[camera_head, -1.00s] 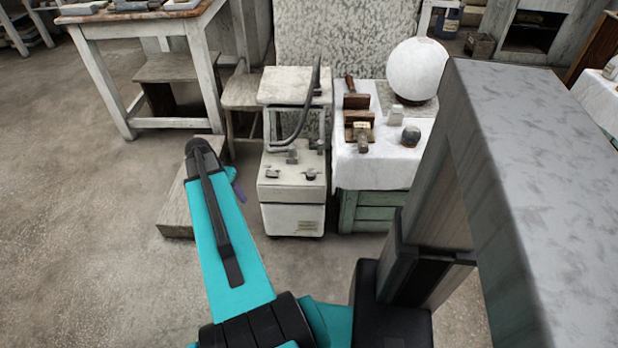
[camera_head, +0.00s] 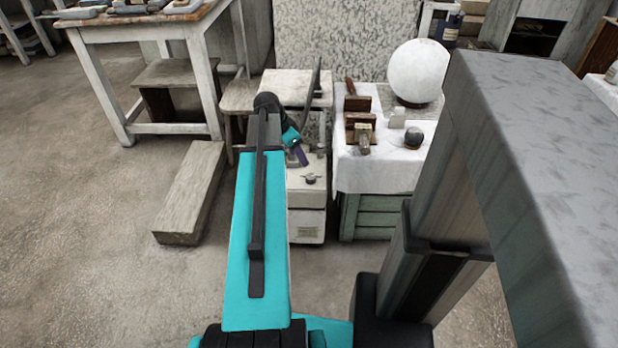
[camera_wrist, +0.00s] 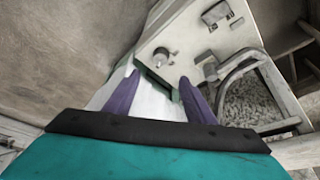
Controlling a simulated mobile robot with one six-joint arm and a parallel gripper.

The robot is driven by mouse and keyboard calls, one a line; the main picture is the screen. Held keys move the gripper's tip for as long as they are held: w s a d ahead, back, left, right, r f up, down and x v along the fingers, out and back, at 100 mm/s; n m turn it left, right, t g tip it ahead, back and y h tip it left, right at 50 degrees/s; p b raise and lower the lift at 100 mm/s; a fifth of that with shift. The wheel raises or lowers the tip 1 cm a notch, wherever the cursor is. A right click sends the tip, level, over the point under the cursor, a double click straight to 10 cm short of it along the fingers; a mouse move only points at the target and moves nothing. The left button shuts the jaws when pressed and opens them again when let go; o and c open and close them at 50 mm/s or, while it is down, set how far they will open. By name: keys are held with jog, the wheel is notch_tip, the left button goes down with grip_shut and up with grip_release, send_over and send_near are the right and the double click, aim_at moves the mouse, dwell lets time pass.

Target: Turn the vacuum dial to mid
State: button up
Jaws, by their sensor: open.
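The off-white vacuum unit (camera_head: 306,222) stands on the floor in the middle of the head view. A small dark dial (camera_head: 311,179) shows on the right of its top panel; my arm hides the panel's left part. In the wrist view, one round metal dial (camera_wrist: 160,56) lies just beyond my fingertips, and a second dial (camera_wrist: 217,14) is farther up. I cannot read which is the vacuum dial or its setting. My gripper (camera_wrist: 158,90) is open, its purple fingers apart and apparently empty. The gripper also shows over the panel in the head view (camera_head: 302,156).
A curved dark hose (camera_head: 315,90) rises behind the panel. Right of the unit, a cloth-covered crate table (camera_head: 375,180) holds wooden tools and a white plaster sphere (camera_head: 418,72). A low wooden step (camera_head: 190,190) lies left of my arm. The floor in front is clear.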

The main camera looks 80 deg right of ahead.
aim_at(311, 176)
jog(key=shift+f, duration=0.1)
jog(key=b+x, duration=0.2)
jog(key=x, duration=1.1)
jog(key=shift+d+f, duration=0.1)
jog(key=shift+f, duration=0.25)
